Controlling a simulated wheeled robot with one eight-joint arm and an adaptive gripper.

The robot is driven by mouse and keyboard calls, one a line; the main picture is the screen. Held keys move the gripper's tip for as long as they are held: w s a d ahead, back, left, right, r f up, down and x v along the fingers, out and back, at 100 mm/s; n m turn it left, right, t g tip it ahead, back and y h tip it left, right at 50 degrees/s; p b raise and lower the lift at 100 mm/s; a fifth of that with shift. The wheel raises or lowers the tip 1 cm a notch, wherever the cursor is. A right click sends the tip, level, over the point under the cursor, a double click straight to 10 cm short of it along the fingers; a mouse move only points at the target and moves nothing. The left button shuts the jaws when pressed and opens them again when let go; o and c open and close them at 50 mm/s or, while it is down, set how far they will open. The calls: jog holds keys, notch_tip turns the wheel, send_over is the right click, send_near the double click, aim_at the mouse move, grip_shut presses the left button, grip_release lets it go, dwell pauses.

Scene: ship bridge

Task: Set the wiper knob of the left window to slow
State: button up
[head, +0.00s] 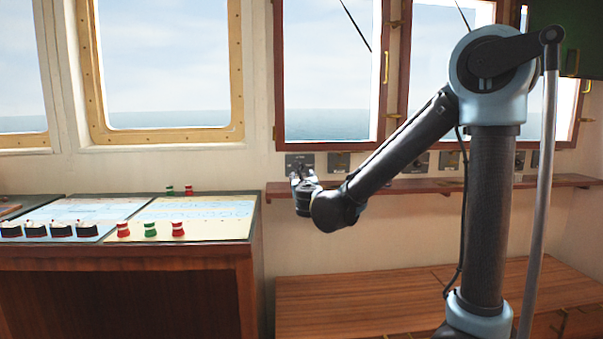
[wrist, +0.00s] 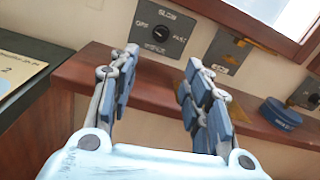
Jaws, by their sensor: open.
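The wiper knob (wrist: 161,33) is a small dark round knob on a grey plate (wrist: 143,42) on the wall. The plate reads OFF at left, SLOW at top and FAST at right; the knob's pointer is too small to read surely. In the head view the plate (head: 293,160) sits under the left wood-framed window (head: 328,65). My gripper (wrist: 160,62) is open and empty, its two fingers apart below the plate in the wrist view, pointing toward it. The head view shows my gripper (head: 299,178) just in front of the wall there.
A brown wooden shelf (wrist: 72,85) runs under the plates, close to my fingers. A second plate (wrist: 226,47) and a blue round object (wrist: 280,114) lie to the right. A console (head: 170,245) stands left, and a wooden bench (head: 350,300) is below.

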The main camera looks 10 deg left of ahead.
jog(key=x, duration=1.7)
jog(key=shift+d, duration=0.15)
grip_shut()
